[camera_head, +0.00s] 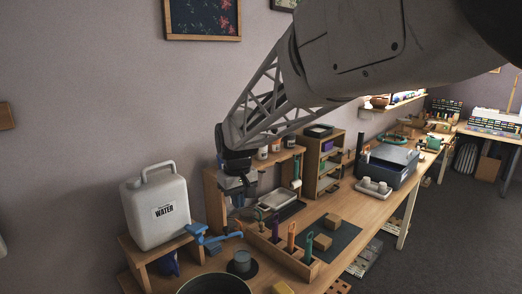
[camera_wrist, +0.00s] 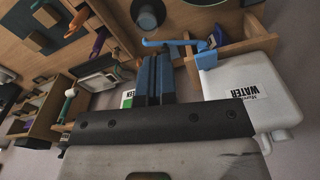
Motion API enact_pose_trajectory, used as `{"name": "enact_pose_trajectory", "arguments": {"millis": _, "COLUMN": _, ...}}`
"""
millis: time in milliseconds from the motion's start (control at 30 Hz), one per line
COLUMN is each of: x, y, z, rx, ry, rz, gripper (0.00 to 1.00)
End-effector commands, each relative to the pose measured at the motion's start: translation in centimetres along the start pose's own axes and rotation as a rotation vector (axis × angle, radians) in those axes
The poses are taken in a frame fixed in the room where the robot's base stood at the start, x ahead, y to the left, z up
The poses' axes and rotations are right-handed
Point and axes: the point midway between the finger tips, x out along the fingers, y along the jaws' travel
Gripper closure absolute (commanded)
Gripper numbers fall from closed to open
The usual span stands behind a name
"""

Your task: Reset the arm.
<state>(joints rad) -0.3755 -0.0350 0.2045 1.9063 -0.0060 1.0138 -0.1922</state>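My gripper (camera_head: 242,188) hangs at the end of my raised arm, above the back of the workbench and in front of the small wooden shelf. In the wrist view, the dark blue fingers of my gripper (camera_wrist: 154,60) are close together, with no clear gap and no object seen between them. The task names no other object. The wrist view is tilted relative to the room.
A white water jug (camera_head: 157,211) stands on a wooden stand left of my gripper, with a blue tap (camera_head: 207,240) beside it. The wooden shelf (camera_head: 214,200) is close behind my gripper. A tool rack (camera_head: 284,258) and a dark mat (camera_head: 343,234) lie on the bench.

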Motion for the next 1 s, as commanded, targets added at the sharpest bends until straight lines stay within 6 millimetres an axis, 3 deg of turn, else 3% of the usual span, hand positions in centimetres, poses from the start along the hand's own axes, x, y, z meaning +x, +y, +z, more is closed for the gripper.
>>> {"name": "enact_pose_trajectory", "arguments": {"millis": 200, "x": -2.0, "y": 2.4, "z": 6.3, "rx": 0.087, "ry": 0.027, "rz": 0.009, "gripper": 1.00}}
{"name": "enact_pose_trajectory", "arguments": {"millis": 500, "x": -3.7, "y": 4.4, "z": 14.8, "rx": 0.204, "ry": 0.060, "rz": 0.022, "gripper": 1.00}}
{"name": "enact_pose_trajectory", "arguments": {"millis": 1000, "x": -3.8, "y": 5.1, "z": 28.8, "rx": 0.396, "ry": 0.116, "rz": 0.047, "gripper": 1.00}}
